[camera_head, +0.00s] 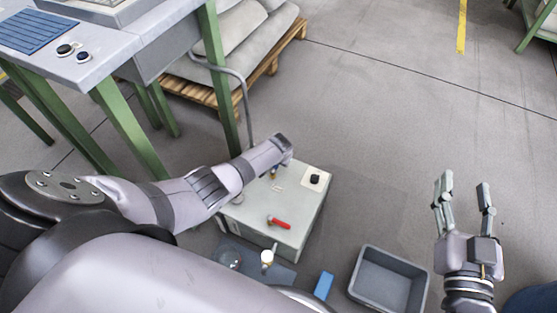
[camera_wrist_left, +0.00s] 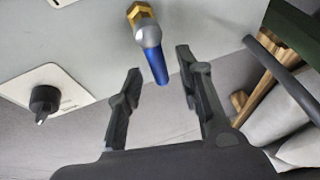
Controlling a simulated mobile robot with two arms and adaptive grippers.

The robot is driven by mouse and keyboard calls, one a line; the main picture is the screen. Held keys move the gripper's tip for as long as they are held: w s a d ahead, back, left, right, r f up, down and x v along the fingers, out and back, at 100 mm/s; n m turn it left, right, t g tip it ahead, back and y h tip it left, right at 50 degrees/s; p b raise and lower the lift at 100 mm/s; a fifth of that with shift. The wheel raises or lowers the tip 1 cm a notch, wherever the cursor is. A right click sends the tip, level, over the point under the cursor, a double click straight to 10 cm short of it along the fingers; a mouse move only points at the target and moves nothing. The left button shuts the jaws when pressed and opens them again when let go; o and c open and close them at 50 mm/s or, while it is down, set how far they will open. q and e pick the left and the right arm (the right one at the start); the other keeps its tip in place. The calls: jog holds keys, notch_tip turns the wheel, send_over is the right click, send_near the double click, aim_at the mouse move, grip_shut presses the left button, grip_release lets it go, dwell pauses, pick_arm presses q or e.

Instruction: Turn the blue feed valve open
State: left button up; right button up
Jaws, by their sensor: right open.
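The blue feed valve has a brass fitting, a silver collar and a blue lever (camera_wrist_left: 158,65), seen in the left wrist view. The lever points down the picture, into the space between the fingers of my left gripper (camera_wrist_left: 158,62). The fingers are open, one on each side of the lever, with a gap visible on both sides. In the head view my left arm reaches over the grey cabinet (camera_head: 300,225), and its gripper and most of the valve are hidden there. My right gripper (camera_head: 465,182) is open and empty over the floor at the right.
A red-handled valve (camera_head: 279,222) and a black knob on a white plate (camera_head: 315,178) are on the cabinet; the knob also shows in the left wrist view (camera_wrist_left: 44,100). A grey bin (camera_head: 388,280) stands to the right. A green-legged table and pallet with sacks are behind.

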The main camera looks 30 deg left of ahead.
pick_arm(q)
jog(key=shift+r, duration=0.15)
jog(key=v, duration=1.1)
jog(key=shift+s+r, duration=0.15)
jog(key=shift+r, duration=0.15)
jog(key=shift+d, duration=0.15)
